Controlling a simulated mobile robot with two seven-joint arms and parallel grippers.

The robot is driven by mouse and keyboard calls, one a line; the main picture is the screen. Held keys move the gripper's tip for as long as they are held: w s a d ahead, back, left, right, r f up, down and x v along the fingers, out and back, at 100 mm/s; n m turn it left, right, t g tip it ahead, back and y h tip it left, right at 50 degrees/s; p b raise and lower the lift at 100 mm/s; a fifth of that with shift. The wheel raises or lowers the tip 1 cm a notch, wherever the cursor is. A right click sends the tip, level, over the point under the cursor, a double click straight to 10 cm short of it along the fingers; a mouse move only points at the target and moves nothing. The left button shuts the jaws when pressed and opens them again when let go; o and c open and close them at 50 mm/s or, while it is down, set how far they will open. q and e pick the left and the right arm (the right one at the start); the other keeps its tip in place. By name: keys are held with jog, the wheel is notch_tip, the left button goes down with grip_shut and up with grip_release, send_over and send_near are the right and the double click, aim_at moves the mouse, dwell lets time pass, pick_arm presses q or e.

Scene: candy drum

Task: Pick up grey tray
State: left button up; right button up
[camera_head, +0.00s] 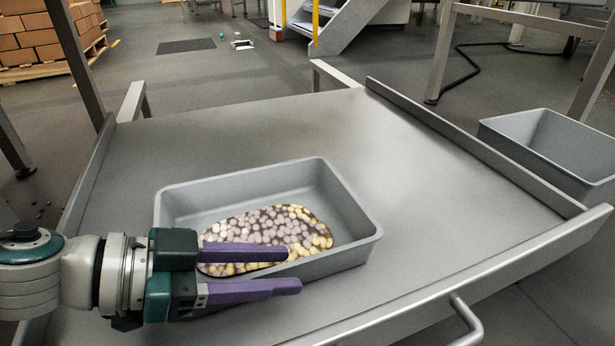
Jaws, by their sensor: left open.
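The grey tray (345,213) sits on the grey metal table, left of the middle. It holds a flat heap of pale and yellowish candies (285,226). My left gripper (295,269) comes in from the left with purple fingers, open. One finger lies over the tray's inside, in front of the candies in the picture. The other finger is in front of the tray's near wall. I cannot tell whether the fingers touch the tray. The arm hides the tray's near left corner. My right gripper is not in view.
The metal table (430,230) has raised side edges and a handle (466,318) at the front right. Its right and far areas are clear. A second grey tray (550,150) stands beyond the right edge. Stairs (345,25) and stacked boxes (35,35) are farther back.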

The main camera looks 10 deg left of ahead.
pick_arm(q)
jog(key=shift+w+d+f, duration=0.2)
jog(key=shift+w+d, duration=0.2)
jog(key=shift+d, duration=0.2)
jog(key=shift+a, duration=0.1)
grip_shut()
dwell(0.9)
